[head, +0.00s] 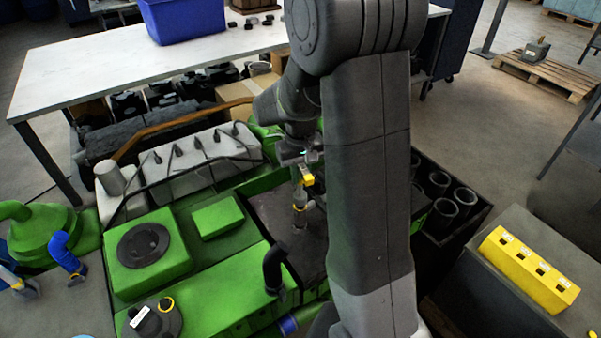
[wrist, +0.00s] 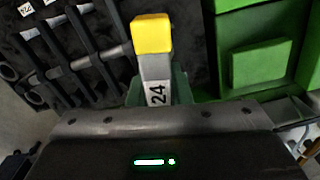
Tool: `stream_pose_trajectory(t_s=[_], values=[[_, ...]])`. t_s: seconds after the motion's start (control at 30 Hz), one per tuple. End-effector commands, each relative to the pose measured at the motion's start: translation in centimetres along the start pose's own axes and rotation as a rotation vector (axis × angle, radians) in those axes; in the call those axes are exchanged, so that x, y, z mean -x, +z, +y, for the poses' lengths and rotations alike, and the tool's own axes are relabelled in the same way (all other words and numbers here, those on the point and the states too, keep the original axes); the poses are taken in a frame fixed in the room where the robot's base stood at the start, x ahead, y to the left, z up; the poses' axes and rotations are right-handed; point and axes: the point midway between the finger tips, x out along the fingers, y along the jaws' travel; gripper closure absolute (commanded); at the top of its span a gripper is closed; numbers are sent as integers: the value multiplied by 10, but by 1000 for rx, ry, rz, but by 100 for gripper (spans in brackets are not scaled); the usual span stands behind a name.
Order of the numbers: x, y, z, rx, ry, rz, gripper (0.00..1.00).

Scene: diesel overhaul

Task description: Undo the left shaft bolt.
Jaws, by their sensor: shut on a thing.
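My gripper (head: 297,160) is shut on a grey tool marked 24 with a yellow end (wrist: 152,36). The tool also shows in the head view (head: 307,180), over the dark recess of the green engine (head: 215,270). Just below it in the head view stands a grey upright part with a yellow ring (head: 299,208); I cannot tell whether the two touch. In the wrist view a grey shaft with dark bars across it (wrist: 72,68) lies left of the tool. I cannot make out the left shaft bolt. The fingertips are largely hidden.
A yellow block with labelled holes (head: 528,268) sits on a grey cabinet at right. A dark crate of cylinders (head: 478,212) stands beside the engine. A black bent pipe (head: 274,268) rises near the recess. A white table with a blue bin (head: 182,20) is behind.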

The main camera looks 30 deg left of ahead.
Motion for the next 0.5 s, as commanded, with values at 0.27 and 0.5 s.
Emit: stream_pose_trajectory(t_s=[0.27,0.5], values=[[0,0,0,-183,0,1,100],[0,-1,0,-343,0,1,100]])
